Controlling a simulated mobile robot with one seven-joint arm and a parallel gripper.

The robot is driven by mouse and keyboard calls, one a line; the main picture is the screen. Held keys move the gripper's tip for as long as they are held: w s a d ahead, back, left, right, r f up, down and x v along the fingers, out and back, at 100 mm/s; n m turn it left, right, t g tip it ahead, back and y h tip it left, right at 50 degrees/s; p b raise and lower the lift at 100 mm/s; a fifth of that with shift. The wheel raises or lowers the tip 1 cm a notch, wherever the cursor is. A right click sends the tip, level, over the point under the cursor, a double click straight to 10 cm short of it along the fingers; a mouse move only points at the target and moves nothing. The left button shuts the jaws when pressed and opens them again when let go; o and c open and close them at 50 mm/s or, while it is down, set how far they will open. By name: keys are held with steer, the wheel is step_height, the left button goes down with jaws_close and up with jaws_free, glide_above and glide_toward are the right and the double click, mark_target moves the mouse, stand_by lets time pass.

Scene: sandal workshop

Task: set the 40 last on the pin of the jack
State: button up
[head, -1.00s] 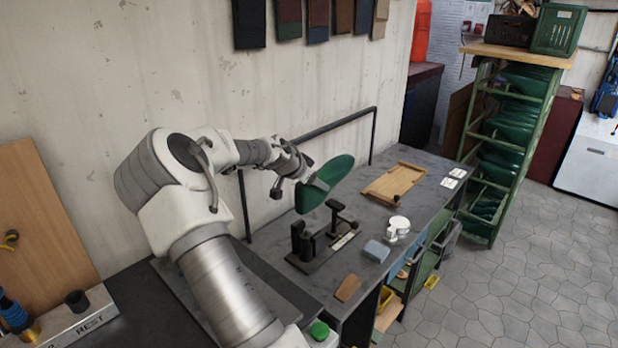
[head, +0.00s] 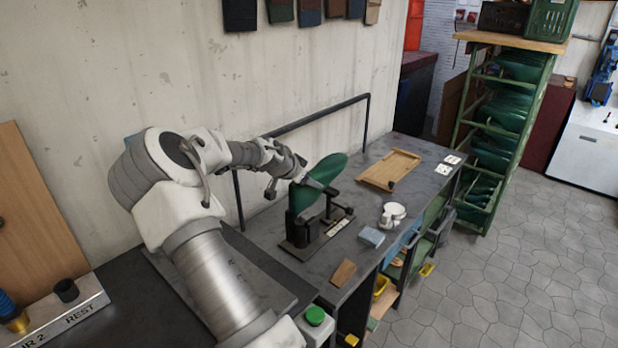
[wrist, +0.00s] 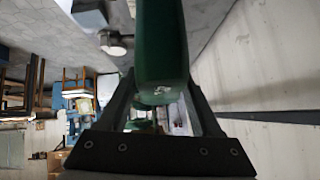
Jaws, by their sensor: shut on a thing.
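A green last (head: 322,178) is held by my gripper (head: 318,186), tilted with its broad end up to the right, over the jack. In the wrist view the green last (wrist: 160,50) fills the space between the two fingers of my gripper (wrist: 165,100). The jack (head: 312,238) is a dark stand with black posts on a flat base on the grey bench. The last's lower end is at the left post in the picture; I cannot tell whether it touches it. The pin is hidden. I cannot read a size on the last.
A black rail (head: 300,124) runs along the wall behind. A green rack (head: 500,130) holds several other green lasts.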

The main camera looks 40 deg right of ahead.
mark_target(308, 195)
steer(key=shift+f+b, duration=0.65)
steer(key=shift+f, duration=0.6)
steer(key=shift+a+f+b, duration=0.15)
steer(key=shift+f+b, duration=0.6)
steer(key=shift+f, duration=0.4)
jaws_close()
steer(key=shift+s+a+f, duration=0.1)
steer(key=shift+r, duration=0.2)
steer(key=shift+r+p, duration=0.45)
steer(key=shift+r, duration=0.3)
steer(key=shift+d+r+p, duration=0.15)
steer(key=shift+r+p, duration=0.3)
steer(key=shift+r, duration=0.5)
steer(key=shift+d+r+p, duration=0.1)
steer(key=shift+r+p, duration=0.3)
steer(key=shift+r, duration=0.5)
